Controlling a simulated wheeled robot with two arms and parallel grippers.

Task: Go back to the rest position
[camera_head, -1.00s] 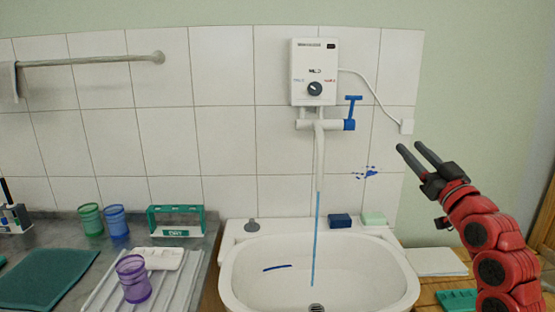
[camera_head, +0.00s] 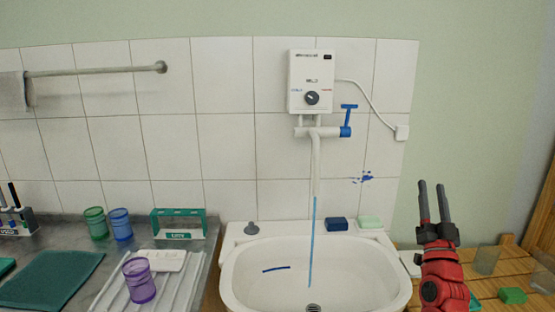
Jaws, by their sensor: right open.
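My right gripper (camera_head: 433,204) is at the right, pointing up, with its two dark fingers apart and nothing between them. It is to the right of the white sink (camera_head: 235,270), in front of the green wall. The red right arm (camera_head: 442,272) comes up from the bottom edge and hides part of the wooden surface behind it. My left gripper is not in view.
A water heater (camera_head: 312,82) with a blue-handled tap (camera_head: 346,122) hangs above the sink, and a blue stream falls into the basin. A purple cup (camera_head: 139,281) stands on the ribbed drainer (camera_head: 192,283). A wooden surface (camera_head: 532,272) at right holds a clear cup (camera_head: 487,260).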

